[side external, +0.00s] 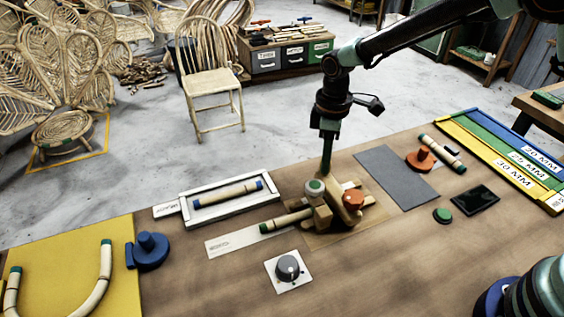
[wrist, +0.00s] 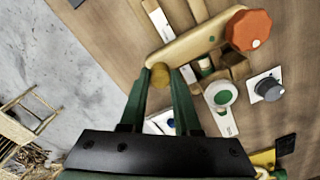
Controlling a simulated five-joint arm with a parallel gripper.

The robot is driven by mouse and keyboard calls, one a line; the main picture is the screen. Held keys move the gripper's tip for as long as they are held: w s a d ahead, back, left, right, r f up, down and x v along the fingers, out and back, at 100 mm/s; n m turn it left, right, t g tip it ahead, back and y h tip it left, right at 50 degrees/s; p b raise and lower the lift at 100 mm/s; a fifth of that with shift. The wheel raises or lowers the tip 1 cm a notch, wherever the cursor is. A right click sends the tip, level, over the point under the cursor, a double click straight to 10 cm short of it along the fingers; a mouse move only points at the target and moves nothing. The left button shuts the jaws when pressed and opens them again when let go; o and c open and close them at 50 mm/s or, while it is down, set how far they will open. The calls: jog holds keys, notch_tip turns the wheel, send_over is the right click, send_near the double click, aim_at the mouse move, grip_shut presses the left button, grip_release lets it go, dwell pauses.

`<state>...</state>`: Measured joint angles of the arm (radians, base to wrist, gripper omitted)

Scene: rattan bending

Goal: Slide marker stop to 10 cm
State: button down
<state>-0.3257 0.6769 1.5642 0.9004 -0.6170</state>
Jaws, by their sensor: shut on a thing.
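My gripper (side external: 326,170) points down over the bending jig on the bench. In the wrist view, my gripper (wrist: 161,76) is shut on the round brown knob (wrist: 160,74) at one end of a pale wooden lever (wrist: 196,43). An orange knob (wrist: 249,30) sits at the lever's other end; it also shows in the side view (side external: 354,199). A rattan pole (side external: 287,221) with green ends lies in the jig, beside a white marked strip (side external: 222,244). I cannot tell which piece is the marker stop, nor read the strip's marks.
A white-framed tray (side external: 184,213) with a rattan piece lies behind the strip. A grey dial (side external: 288,268) stands in front of the jig. A blue knobbed piece (side external: 152,250) is left, an orange one (side external: 421,159) right. A grey mat (side external: 397,177) is bare.

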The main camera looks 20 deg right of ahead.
dwell(0.8)
jog(key=d, duration=0.6)
jog(key=shift+d, duration=0.3)
jog(key=c, duration=0.6)
grip_release()
notch_tip(320, 180, up, 12)
jog(key=shift+r, duration=0.1)
